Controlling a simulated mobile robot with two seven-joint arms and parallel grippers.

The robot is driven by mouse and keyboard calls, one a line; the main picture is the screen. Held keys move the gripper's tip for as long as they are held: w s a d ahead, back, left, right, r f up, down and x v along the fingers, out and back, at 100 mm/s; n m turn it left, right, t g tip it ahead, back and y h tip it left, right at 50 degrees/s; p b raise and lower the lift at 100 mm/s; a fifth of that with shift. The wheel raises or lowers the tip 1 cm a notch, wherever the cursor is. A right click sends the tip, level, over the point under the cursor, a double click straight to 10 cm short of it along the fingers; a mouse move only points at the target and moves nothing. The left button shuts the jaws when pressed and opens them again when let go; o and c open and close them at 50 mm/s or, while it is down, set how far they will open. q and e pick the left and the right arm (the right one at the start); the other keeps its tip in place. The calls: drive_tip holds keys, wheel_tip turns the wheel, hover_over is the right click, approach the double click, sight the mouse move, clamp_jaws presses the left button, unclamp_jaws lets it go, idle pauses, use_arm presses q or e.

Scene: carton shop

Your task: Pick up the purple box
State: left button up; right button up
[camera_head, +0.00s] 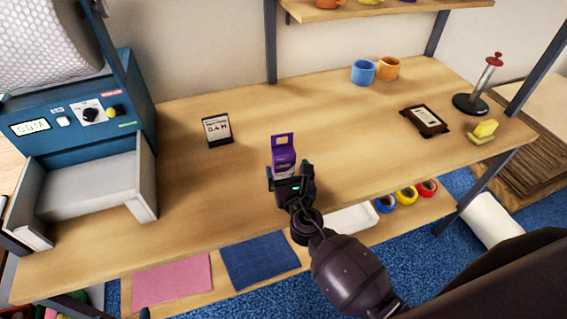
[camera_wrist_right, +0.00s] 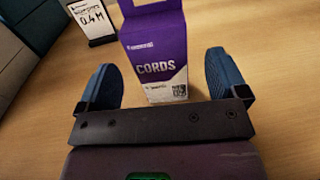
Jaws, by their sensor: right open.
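The purple box (camera_head: 284,157) stands upright on the wooden table in the head view, with a hang tab on top and a white lower part. In the right wrist view the purple box (camera_wrist_right: 155,50) shows the word CORDS and stands between the two blue fingers. My right gripper (camera_head: 284,176) is at the near side of the box, its lower part hidden by the gripper. In the wrist view my right gripper (camera_wrist_right: 163,82) is open, one finger on each side of the box, with gaps visible.
A small sign reading 0.4 M (camera_head: 217,130) stands left of the box. A blue machine (camera_head: 75,125) fills the table's left end. A blue mug (camera_head: 363,72), an orange mug (camera_head: 388,68) and a dark packet (camera_head: 425,121) are farther right. The table around the box is clear.

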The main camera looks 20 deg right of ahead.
sight(285, 166)
drive_tip(key=w, duration=0.3)
drive_tip(key=w+f, duration=0.1)
drive_tip(key=w, duration=0.1)
drive_tip(key=shift+w+d+r, duration=0.1)
drive_tip(key=shift+w+d, duration=0.05)
drive_tip(key=shift+w, duration=0.4)
drive_tip(key=c, duration=1.1)
drive_tip(key=shift+o, duration=0.2)
drive_tip(key=shift+r, duration=0.15)
